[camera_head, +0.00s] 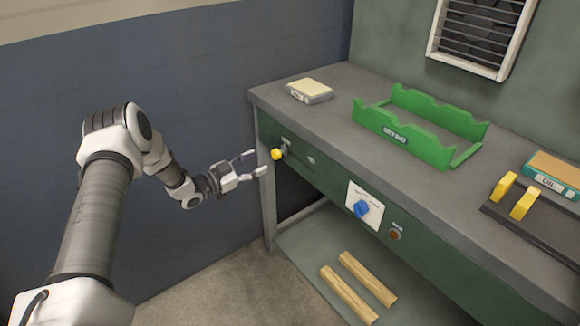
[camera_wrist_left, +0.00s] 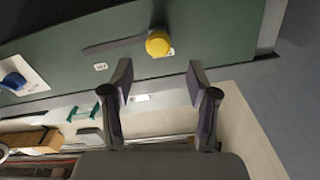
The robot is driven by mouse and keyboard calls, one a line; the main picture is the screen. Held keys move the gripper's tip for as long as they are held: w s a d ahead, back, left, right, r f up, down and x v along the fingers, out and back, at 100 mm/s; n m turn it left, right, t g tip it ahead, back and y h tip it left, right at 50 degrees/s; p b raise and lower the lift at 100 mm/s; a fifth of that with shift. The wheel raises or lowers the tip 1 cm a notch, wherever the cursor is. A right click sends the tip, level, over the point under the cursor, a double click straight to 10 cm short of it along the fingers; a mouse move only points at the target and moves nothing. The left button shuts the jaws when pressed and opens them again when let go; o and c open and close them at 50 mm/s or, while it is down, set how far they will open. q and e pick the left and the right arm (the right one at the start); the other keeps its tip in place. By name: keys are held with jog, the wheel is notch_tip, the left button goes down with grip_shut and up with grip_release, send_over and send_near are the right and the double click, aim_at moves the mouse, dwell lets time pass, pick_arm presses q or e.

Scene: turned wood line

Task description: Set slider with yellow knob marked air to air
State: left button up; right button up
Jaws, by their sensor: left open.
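The slider's yellow knob (camera_head: 277,154) sits on the dark green front panel of the workbench, near its left end. In the left wrist view the yellow knob (camera_wrist_left: 158,43) is at one end of a dark slot (camera_wrist_left: 112,45), with small white labels near it that I cannot read. My left gripper (camera_head: 256,164) is open just left of the knob in the head view. In the left wrist view its two fingers (camera_wrist_left: 160,85) are apart, and the knob lies beyond the tips, roughly between them, not touching. My right gripper is not in view.
A blue rotary knob (camera_head: 361,209) and a brown button (camera_head: 395,234) are farther right on the panel. A green rack (camera_head: 420,142), a cream box (camera_head: 310,91) and a holder with yellow handles (camera_head: 515,195) stand on the bench top. Wooden bars (camera_head: 358,280) lie on the lower shelf.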

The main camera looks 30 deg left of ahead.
aim_at(274, 155)
pick_arm(q)
jog(key=x, duration=0.8)
jog(key=shift+d+b, duration=0.1)
jog(key=shift+b, duration=0.25)
jog(key=shift+s+d, duration=0.1)
jog(key=shift+s, duration=0.05)
grip_shut()
